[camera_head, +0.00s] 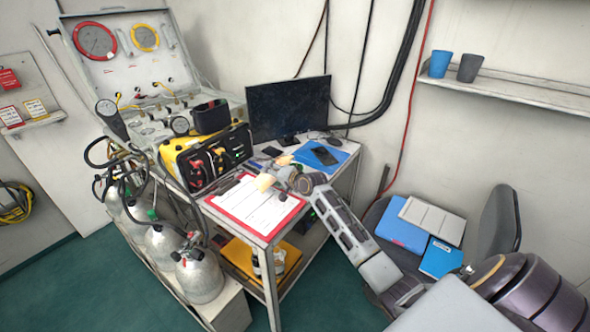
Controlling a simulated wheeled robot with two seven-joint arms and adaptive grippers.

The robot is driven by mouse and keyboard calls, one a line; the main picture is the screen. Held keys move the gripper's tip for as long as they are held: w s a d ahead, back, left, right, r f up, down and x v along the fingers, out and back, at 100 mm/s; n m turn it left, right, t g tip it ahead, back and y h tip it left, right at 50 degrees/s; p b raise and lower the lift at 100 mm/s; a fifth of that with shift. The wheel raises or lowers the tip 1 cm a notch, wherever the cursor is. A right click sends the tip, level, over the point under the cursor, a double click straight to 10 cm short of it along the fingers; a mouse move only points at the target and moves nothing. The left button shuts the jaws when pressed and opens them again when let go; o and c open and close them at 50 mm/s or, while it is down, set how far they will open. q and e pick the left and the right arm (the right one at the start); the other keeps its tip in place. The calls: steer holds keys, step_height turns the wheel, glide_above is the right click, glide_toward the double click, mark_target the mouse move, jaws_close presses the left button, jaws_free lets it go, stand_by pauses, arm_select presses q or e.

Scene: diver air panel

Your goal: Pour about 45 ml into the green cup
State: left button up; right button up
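I see no green cup. A blue cup (441,64) and a dark grey cup (470,68) stand on the wall shelf at the upper right. My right gripper (275,171) reaches in from the right over the table, just above the far edge of a red clipboard with white paper (257,206). Its two cream fingertips are apart and nothing shows between them. A small dark bottle (256,266) with a pale label stands on the table's lower shelf, partly hidden. My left gripper is not in view.
A monitor (288,108), a blue folder (322,157) with a dark phone-like device, and a yellow-black radio unit (207,159) crowd the table. Silver cylinders (200,276) stand at the left. A chair (497,228) holding blue folders is at the right.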

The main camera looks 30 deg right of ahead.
mark_target(262, 182)
steer(key=shift+a+r, duration=0.1)
steer(key=shift+a, duration=0.05)
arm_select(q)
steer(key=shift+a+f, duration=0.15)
arm_select(e)
steer(key=shift+s+a, duration=0.1)
steer(key=shift+a, duration=0.1)
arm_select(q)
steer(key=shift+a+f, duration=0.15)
arm_select(e)
steer(key=shift+a, duration=0.25)
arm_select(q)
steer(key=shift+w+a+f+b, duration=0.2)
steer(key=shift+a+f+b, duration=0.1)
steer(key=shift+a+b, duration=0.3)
arm_select(e)
steer(key=shift+s+a+m+y, duration=0.1)
steer(key=shift+a+m+y, duration=0.2)
steer(key=shift+a+m, duration=0.1)
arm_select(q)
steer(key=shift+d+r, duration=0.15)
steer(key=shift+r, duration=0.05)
arm_select(e)
steer(key=shift+r, duration=0.2)
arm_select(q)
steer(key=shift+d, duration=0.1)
